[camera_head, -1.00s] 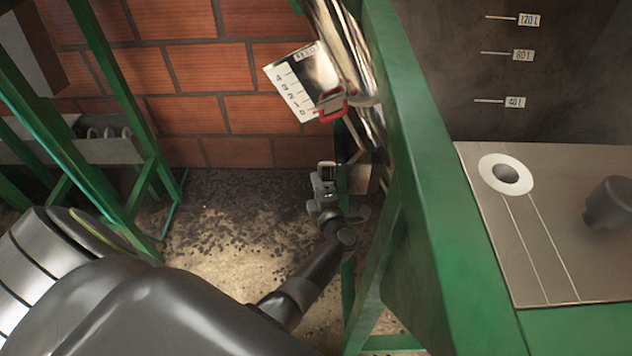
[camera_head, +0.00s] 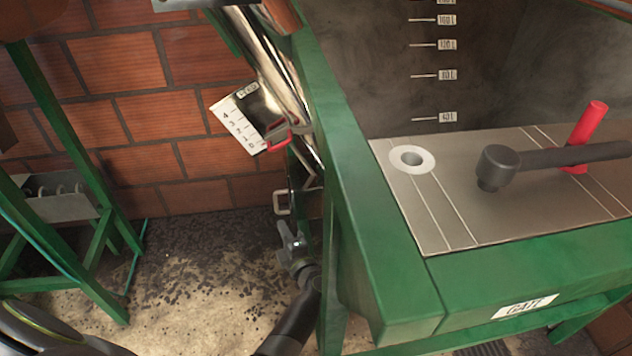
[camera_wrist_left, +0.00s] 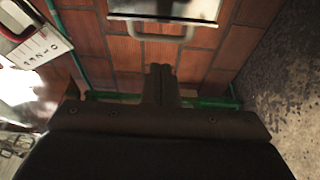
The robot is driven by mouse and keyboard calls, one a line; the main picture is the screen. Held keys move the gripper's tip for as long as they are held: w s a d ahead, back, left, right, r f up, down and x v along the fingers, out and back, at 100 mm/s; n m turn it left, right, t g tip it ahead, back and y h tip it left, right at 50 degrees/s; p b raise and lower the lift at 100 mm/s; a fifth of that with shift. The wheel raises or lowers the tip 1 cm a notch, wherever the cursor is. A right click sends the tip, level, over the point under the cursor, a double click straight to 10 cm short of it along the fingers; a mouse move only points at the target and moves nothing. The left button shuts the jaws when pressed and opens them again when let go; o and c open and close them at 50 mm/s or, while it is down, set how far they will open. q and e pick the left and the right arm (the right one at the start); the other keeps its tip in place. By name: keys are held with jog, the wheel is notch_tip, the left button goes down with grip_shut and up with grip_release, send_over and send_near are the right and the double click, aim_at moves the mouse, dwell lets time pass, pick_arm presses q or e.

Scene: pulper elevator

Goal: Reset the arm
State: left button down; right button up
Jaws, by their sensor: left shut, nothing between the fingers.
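My left gripper (camera_head: 287,232) is low in the middle of the head view, beside the green machine frame (camera_head: 345,180). It is shut and empty. A pale loop handle (camera_head: 281,203) shows just above it in the picture, with a small visible gap between them. In the left wrist view the closed fingers (camera_wrist_left: 161,75) point at the brick wall, and the grey handle (camera_wrist_left: 160,32) under a shiny plate lies beyond the tips. My right gripper is not in view.
A scale plate (camera_head: 240,120) with a red-framed pointer (camera_head: 280,135) hangs by the shiny chute. A hopper has a steel shelf with a round hole (camera_head: 411,158), a black-knobbed bar (camera_head: 495,165) and a red handle (camera_head: 590,130). A green stand (camera_head: 95,240) is at left. The floor between is open.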

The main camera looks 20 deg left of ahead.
pick_arm(q)
jog(key=s+d+f+m+h, duration=0.2)
jog(key=s+f+m+h, duration=0.35)
jog(key=f+m, duration=0.25)
jog(key=s+d+f+m+h, duration=0.2)
jog(key=s+f+m+h, duration=0.3)
jog(key=f+m, duration=0.4)
jog(key=s+a+f+m+g+h, duration=0.25)
jog(key=s+f+m+g, duration=0.35)
jog(key=s+f, duration=0.6)
jog(key=s+a+f+m+g+y, duration=0.1)
jog(key=s+a+m+g, duration=0.15)
jog(key=s, duration=0.75)
jog(key=s+a+f+m+g, duration=0.1)
jog(key=s+a+g, duration=0.15)
jog(key=s, duration=0.75)
jog(key=s+r+p, duration=0.5)
jog(key=r+p, duration=0.1)
jog(key=p, duration=0.8)
jog(key=shift+s+r, duration=0.25)
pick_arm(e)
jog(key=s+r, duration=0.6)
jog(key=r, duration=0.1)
